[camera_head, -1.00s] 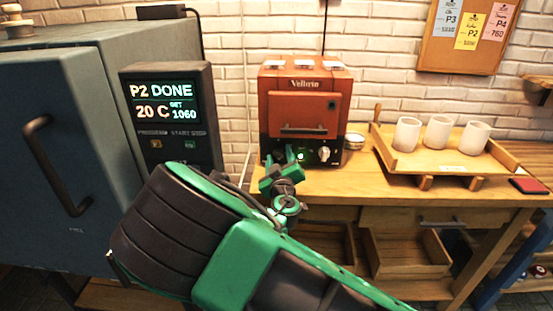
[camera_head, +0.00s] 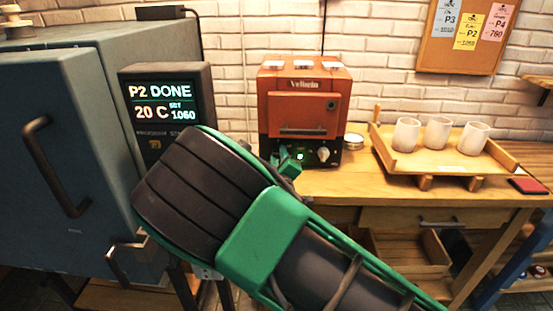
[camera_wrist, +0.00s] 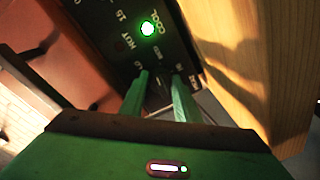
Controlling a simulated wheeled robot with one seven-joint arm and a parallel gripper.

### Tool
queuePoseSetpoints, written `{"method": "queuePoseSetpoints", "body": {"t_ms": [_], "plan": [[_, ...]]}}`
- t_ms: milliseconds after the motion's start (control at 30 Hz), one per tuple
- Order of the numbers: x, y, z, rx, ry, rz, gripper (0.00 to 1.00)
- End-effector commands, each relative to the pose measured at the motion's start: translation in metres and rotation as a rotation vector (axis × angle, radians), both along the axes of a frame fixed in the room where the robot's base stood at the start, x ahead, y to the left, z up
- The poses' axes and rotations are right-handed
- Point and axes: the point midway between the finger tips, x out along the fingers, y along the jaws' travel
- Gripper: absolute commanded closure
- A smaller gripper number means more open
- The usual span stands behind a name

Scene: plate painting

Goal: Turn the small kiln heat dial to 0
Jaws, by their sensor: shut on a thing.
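The small kiln (camera_head: 303,95) is an orange-red box with a black lower panel, standing on the wooden workbench. My gripper (camera_head: 290,160) is at the panel left of the light. In the wrist view, my gripper (camera_wrist: 158,82) has its two green fingers closed at the panel among small markings that look like LO, MED and MAX. It is shut on a dial there, which is dark and mostly hidden between the fingers. Its setting cannot be read.
A green light (camera_wrist: 148,29) glows by the COOL label. A small round tin (camera_head: 353,141) stands right of the kiln. A wooden tray (camera_head: 450,167) holds three white cups. The large blue-grey kiln (camera_head: 70,150) and its display (camera_head: 165,103) are at left.

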Motion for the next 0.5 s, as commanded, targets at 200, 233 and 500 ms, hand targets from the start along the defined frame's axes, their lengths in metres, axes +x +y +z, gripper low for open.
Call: {"method": "queuePoseSetpoints", "body": {"t_ms": [200,233,500], "plan": [[-0.0013,0.002,-0.0014,-0.199,0.012,0.004,0.94],[-0.0014,0.0022,-0.0015,-0.228,0.014,0.003,0.94],[-0.0015,0.0029,-0.0011,-0.486,0.023,0.005,0.94]]}}
